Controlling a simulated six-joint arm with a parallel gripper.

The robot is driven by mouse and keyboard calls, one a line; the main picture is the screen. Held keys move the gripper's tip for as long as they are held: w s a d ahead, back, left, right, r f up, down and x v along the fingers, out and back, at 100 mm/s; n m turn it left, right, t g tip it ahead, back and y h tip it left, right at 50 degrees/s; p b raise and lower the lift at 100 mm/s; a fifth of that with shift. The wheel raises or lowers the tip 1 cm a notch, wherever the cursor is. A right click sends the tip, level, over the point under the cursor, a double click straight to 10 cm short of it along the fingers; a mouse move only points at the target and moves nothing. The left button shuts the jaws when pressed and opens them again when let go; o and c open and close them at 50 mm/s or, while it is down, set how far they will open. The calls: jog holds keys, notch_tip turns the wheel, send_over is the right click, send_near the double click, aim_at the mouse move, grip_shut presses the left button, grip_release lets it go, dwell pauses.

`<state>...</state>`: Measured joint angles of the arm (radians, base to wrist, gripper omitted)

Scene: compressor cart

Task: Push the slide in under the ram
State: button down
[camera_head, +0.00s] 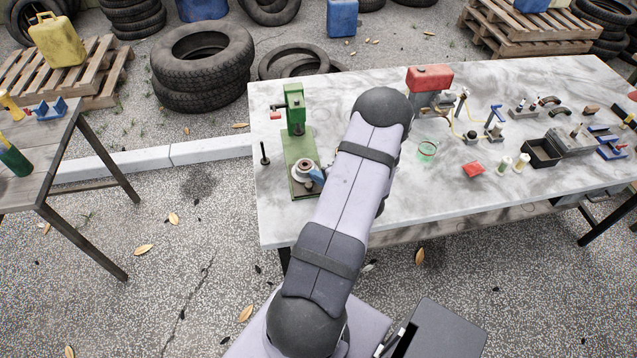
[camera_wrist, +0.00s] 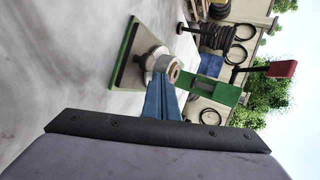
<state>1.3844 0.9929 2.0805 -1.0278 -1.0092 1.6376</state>
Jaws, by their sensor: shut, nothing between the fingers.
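The green press (camera_head: 295,112) stands at the left end of the marble-topped table, with its ram head over the back of its base. It also shows sideways in the wrist view (camera_wrist: 215,91), with a red handle grip. On the green-edged base (camera_head: 300,190) sits the slide (camera_head: 304,166), a round pale piece with a grey ring on top; it also shows in the wrist view (camera_wrist: 158,58). It stands in front of the column. My gripper (camera_head: 318,175) has blue fingers, shut and empty, with tips (camera_wrist: 164,78) right at the slide's near side. I cannot tell whether they touch.
A black peg on a foot (camera_head: 264,154) stands left of the press. A red-topped machine (camera_head: 429,80), a green-ringed glass piece (camera_head: 427,150) and a red block (camera_head: 473,170) lie to the right. The table's front left is clear (camera_head: 275,225).

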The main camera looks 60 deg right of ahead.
aim_at(319, 169)
jog(key=w+d, duration=0.8)
jog(key=shift+w+d+b, duration=0.25)
jog(key=shift+w+b, duration=0.1)
jog(key=shift+s, duration=0.1)
jog(key=s, duration=0.1)
jog(key=s+a+p, duration=0.1)
jog(key=s, duration=0.2)
jog(key=shift+s+a+r, duration=0.25)
jog(key=shift+s+a, duration=0.1)
jog(key=b+v, duration=0.1)
jog(key=v, duration=0.7)
jog(key=shift+s+a+r, duration=0.2)
jog(key=shift+a+r, duration=0.05)
jog(key=shift+a, duration=0.1)
